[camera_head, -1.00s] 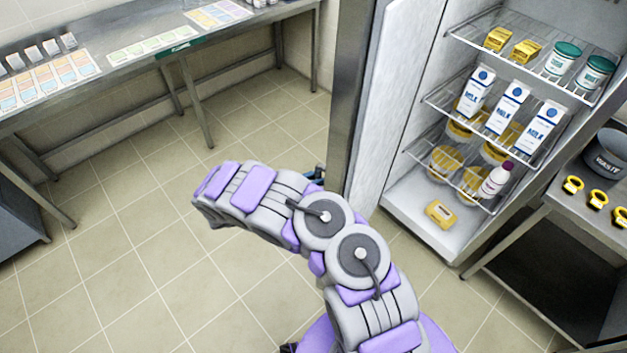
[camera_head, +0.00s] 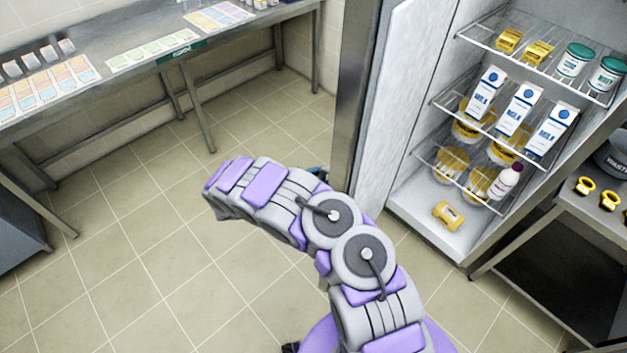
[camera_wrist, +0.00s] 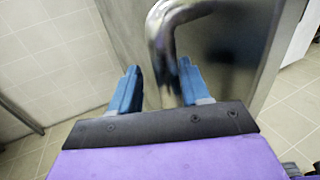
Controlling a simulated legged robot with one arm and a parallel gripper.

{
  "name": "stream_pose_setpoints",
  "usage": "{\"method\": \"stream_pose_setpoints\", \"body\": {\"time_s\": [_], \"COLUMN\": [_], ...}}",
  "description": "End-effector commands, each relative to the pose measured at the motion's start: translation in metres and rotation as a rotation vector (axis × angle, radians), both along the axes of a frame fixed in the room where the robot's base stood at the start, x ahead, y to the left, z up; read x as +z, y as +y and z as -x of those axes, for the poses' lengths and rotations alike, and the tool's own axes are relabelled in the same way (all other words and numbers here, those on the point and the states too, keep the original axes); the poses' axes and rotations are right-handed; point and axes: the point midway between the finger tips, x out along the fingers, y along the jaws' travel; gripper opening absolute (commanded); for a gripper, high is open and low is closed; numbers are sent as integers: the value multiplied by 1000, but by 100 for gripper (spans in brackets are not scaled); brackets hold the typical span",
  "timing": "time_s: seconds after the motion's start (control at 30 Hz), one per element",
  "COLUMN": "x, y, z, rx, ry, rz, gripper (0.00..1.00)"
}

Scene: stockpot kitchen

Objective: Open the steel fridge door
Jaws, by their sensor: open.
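The steel fridge door (camera_head: 352,85) stands swung out in the head view, and the fridge interior (camera_head: 432,212) is exposed to its right. In the wrist view the door's steel face (camera_wrist: 235,50) fills the middle and right. Its bent bar handle (camera_wrist: 162,40) shows just beyond my fingertips. My gripper (camera_wrist: 157,80) is open, with its two blue fingers apart and nothing clearly held between them. The handle's lower end lies near the gap between the fingers; contact cannot be told. In the head view my arm hides most of the gripper.
Fridge shelves hold milk cartons (camera_head: 523,110), tubs and yellow packs. A steel counter (camera_head: 120,70) runs along the left wall. The tiled floor (camera_head: 130,250) between is clear.

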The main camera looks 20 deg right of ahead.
Motion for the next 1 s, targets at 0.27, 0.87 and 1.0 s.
{"method": "stream_pose_setpoints", "body": {"time_s": [0.27,0.87,1.0], "x": [-1,-1,-1], "y": [19,19,42], "z": [0,1,2], "rx": [8,9,12], "ry": [1,-2,1], "rz": [15,9,15], "gripper": [45,45,45]}}
